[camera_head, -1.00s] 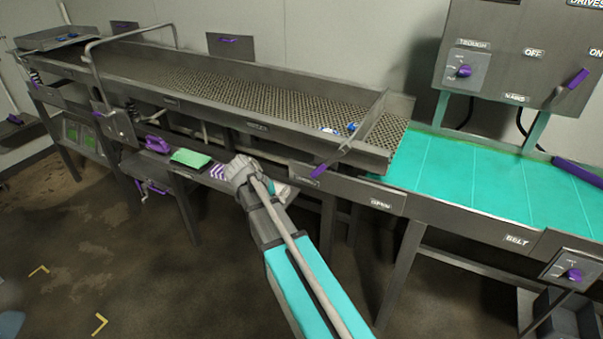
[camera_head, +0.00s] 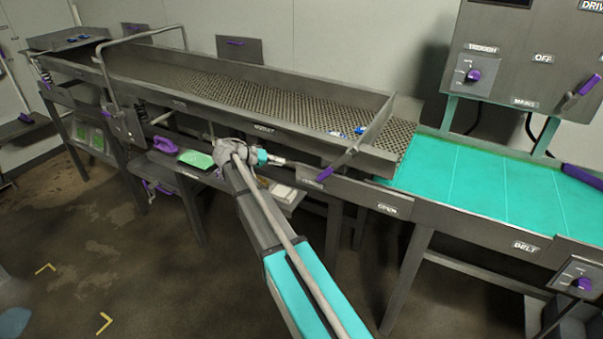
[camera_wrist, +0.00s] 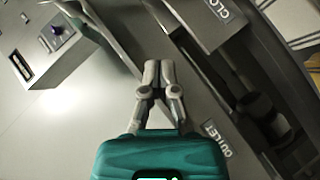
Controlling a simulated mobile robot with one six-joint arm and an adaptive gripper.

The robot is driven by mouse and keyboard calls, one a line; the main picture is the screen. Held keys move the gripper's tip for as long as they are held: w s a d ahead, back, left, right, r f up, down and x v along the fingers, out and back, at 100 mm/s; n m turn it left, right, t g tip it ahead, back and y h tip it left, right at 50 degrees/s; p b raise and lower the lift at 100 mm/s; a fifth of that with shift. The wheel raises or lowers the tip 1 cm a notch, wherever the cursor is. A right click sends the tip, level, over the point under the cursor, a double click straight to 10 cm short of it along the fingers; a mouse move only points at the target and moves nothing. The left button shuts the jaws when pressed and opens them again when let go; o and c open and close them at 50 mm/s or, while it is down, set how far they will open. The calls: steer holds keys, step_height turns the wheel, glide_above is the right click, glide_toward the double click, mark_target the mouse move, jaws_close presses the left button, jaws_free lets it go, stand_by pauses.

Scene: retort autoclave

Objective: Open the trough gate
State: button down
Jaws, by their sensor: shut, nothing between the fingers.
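The trough gate (camera_head: 375,126) is a grey plate set across the right end of the mesh trough (camera_head: 250,92). Its lever slants down to the left over the trough's front side and ends in a purple grip (camera_head: 325,174), beside the CLOSED label (camera_head: 312,183). The OPEN label (camera_head: 387,209) is further right. My gripper (camera_head: 292,163) points right, with its tips a little left of the purple grip. The purple grip cannot be made out there.
Small blue items (camera_head: 358,130) lie on the mesh by the gate. A teal belt (camera_head: 490,185) runs right from the trough. A control panel (camera_head: 520,60) with a purple TROUGH knob (camera_head: 473,75) stands behind it. A green cloth (camera_head: 196,159) lies on a ledge left of my gripper.

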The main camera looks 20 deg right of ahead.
steer(key=shift+d+f, duration=0.1)
steer(key=s+f+b+x, duration=0.1)
steer(key=b+x, duration=0.5)
steer(key=x, duration=0.6)
steer(key=shift+s+f+b, duration=0.2)
steer(key=shift+s+b, duration=0.1)
steer(key=shift+s, duration=0.4)
